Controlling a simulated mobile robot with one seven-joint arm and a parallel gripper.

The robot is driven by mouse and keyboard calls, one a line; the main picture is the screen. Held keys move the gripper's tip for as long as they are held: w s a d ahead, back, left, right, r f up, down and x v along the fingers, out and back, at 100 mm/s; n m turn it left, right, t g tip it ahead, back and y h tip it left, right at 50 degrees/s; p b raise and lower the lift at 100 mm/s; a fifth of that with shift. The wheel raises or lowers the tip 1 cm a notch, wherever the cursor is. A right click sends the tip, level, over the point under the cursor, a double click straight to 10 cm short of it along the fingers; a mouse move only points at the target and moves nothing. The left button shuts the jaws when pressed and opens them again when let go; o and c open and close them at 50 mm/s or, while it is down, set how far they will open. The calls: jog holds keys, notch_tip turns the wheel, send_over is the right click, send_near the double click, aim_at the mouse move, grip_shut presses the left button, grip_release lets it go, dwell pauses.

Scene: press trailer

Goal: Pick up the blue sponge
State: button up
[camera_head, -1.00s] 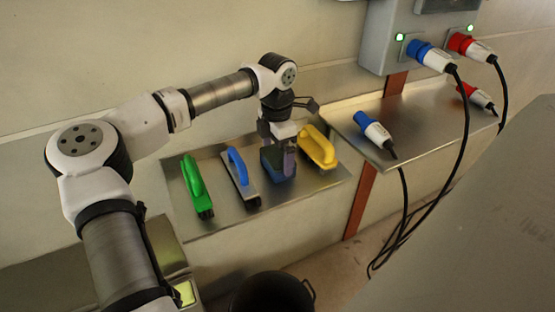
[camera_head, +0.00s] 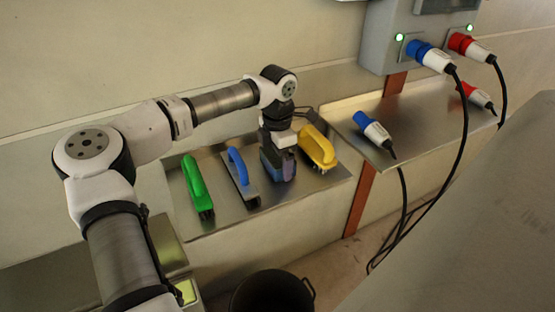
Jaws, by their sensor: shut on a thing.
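The blue sponge (camera_head: 273,170) is a dark blue block at the metal shelf (camera_head: 215,220), between the blue-handled brush and the yellow-handled brush. My gripper (camera_head: 279,162) points down over it and is shut on it. The fingers cover much of the sponge. I cannot tell whether the sponge still touches the shelf.
A green-handled brush (camera_head: 197,187) and a blue-handled brush (camera_head: 240,174) lie to the left. A yellow-handled brush (camera_head: 317,147) is close on the right. A second shelf (camera_head: 405,130) holds plugs. A black bucket (camera_head: 268,293) stands below, and cables (camera_head: 440,190) hang at right.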

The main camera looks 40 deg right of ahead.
notch_tip(320, 180, up, 20)
jog(key=b, duration=0.2)
jog(key=shift+f, duration=0.2)
jog(key=o, duration=0.5)
jog(key=c, duration=0.4)
